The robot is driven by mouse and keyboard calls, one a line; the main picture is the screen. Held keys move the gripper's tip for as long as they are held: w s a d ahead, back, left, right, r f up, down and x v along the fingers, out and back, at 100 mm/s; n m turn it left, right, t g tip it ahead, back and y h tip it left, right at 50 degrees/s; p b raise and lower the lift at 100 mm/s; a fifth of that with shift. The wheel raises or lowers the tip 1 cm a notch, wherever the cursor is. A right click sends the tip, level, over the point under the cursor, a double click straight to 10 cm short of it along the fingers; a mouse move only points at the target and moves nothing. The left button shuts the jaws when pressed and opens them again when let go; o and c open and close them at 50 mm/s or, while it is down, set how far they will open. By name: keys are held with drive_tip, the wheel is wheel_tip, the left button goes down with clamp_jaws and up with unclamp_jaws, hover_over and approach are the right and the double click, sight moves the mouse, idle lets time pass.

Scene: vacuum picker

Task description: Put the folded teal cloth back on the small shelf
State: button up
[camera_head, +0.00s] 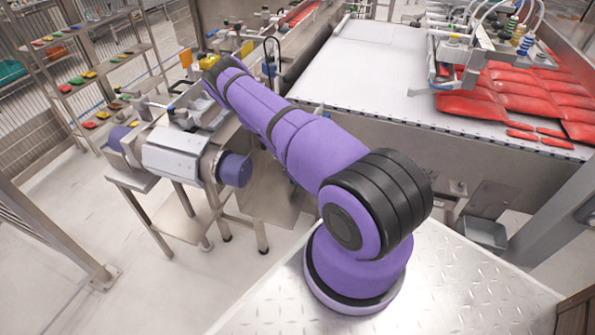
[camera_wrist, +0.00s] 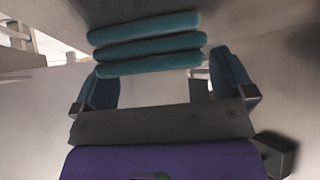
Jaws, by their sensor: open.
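The folded teal cloth (camera_wrist: 148,42) shows in the wrist view as three stacked teal folds near a plain grey surface. My gripper (camera_wrist: 163,66) is open, with one dark blue finger on each side. The nearest fold lies at the level of the fingertips, between them in the picture; I cannot tell whether they touch it. In the head view my purple arm reaches to the upper left, and its far end hides the gripper and the cloth. I cannot tell which surface is the small shelf.
A steel machine (camera_head: 185,155) on legs stands left of my arm. A rack (camera_head: 95,70) with small coloured items is farther left. A white conveyor (camera_head: 375,75) lies behind my arm, with red packs (camera_head: 515,95) at its right. Open floor is at lower left.

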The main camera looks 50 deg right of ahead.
drive_tip(key=v, duration=1)
drive_tip(key=shift+r, duration=0.25)
drive_tip(key=shift+s+a, duration=0.15)
drive_tip(key=shift+c, duration=0.2)
idle(1.0)
